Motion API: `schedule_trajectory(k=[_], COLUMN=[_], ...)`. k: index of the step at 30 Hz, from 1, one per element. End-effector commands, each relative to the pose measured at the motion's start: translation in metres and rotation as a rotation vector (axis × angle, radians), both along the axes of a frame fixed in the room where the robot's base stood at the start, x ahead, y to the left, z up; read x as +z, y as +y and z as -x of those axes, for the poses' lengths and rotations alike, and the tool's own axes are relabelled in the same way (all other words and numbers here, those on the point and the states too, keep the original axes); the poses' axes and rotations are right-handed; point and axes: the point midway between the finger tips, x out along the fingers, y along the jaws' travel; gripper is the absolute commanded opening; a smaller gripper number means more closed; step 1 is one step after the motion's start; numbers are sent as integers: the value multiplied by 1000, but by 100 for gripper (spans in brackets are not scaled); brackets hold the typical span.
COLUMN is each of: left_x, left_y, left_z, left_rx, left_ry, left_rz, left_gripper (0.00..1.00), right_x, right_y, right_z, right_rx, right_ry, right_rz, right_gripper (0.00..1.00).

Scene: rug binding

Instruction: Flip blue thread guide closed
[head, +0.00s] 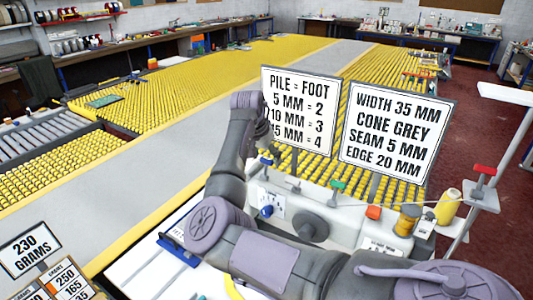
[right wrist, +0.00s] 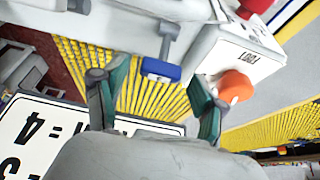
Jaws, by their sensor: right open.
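The blue thread guide (right wrist: 161,70) is a small blue block on the end of a grey lever. In the right wrist view it sticks out from the light machine body. A small blue patch in the head view (head: 266,161), by the gripper, looks like the same guide, partly hidden. My right gripper (right wrist: 157,103) is open, one teal-tipped finger on each side of the blue block in the picture. The block seems to lie beyond the fingertips; I see no contact. In the head view my right gripper (head: 269,146) points down above the machine's left end. My left gripper is out of view.
Two sign boards, one about pile (head: 300,105) and one about width (head: 397,128), stand close behind my right gripper. An orange knob (right wrist: 236,86) is near the right finger.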

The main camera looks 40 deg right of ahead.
Motion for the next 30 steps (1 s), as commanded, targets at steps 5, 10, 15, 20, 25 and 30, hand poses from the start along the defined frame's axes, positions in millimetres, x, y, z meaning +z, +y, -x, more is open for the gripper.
schedule_trajectory(k=[5, 10, 15, 20, 25, 30], left_x=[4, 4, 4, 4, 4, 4], left_y=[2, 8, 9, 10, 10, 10], left_z=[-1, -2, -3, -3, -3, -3], left_rx=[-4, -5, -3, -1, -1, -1], left_ry=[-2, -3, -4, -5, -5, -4], left_rz=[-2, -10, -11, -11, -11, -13], left_gripper=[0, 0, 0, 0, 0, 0], right_x=[-8, -9, -9, -9, -9, -9], right_y=[-3, -3, -3, -3, -3, -12], right_z=[-1, -1, -1, -1, -1, -3], right_rx=[0, 0, 0, 0, 0, -2], right_ry=[0, 0, 0, 0, 1, 24], right_rz=[0, 0, 0, 0, -3, -87], right_gripper=[71, 71, 54, 28, 11, 11])
